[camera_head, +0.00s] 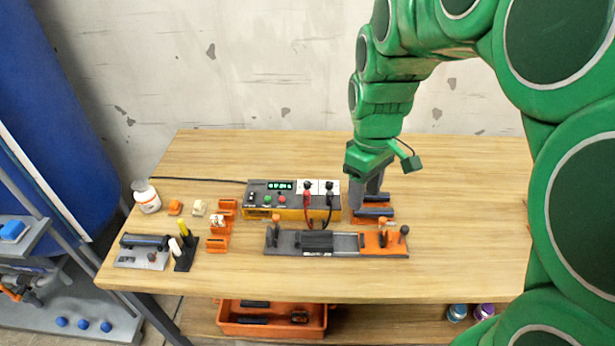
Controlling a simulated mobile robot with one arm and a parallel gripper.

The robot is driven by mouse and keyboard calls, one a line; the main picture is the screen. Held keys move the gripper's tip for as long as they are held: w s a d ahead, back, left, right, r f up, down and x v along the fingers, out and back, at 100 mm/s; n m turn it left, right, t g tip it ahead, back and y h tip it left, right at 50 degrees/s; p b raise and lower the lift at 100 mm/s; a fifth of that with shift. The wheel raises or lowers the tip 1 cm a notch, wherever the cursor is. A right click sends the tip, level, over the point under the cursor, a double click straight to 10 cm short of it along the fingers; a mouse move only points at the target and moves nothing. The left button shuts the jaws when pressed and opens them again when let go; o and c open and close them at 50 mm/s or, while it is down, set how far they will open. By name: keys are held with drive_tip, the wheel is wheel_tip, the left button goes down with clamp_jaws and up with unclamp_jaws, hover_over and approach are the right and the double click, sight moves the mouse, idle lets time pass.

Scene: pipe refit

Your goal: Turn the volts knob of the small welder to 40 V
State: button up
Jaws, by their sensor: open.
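The small welder (262,213) is a yellow and grey box near the middle of the table. Its front panel has a lit green display (280,186), whose digits are too small to read surely. Below it are a green button (267,198), a red button (282,199) and a dark control at the left (251,198). White panels at its right carry dark round parts, with a red and a black lead below. I cannot tell which part is the volts knob or its setting. My gripper (366,196) is open, pointing down just right of the welder, apparently empty.
An orange rack with dark cylinders (374,222) lies under and beside my gripper. A grey and orange clamp fixture (345,246) stands in front of the welder. Orange holders (217,244), a white bottle (147,197) and a tool stand (184,258) are left. The table's right side is clear.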

drive_tip(key=w+a+f+n, duration=0.3)
drive_tip(key=w, duration=0.4)
drive_tip(key=w+a+f+n, duration=0.2)
drive_tip(key=w+a+n, duration=0.1)
drive_tip(key=w, duration=0.3)
drive_tip(key=n+t, duration=0.1)
drive_tip(key=n, duration=0.4)
hover_over(307, 182)
wheel_tip(307, 182, down, 9)
drive_tip(key=shift+r, duration=0.1)
drive_tip(key=shift+f, duration=3.95)
clamp_jaws()
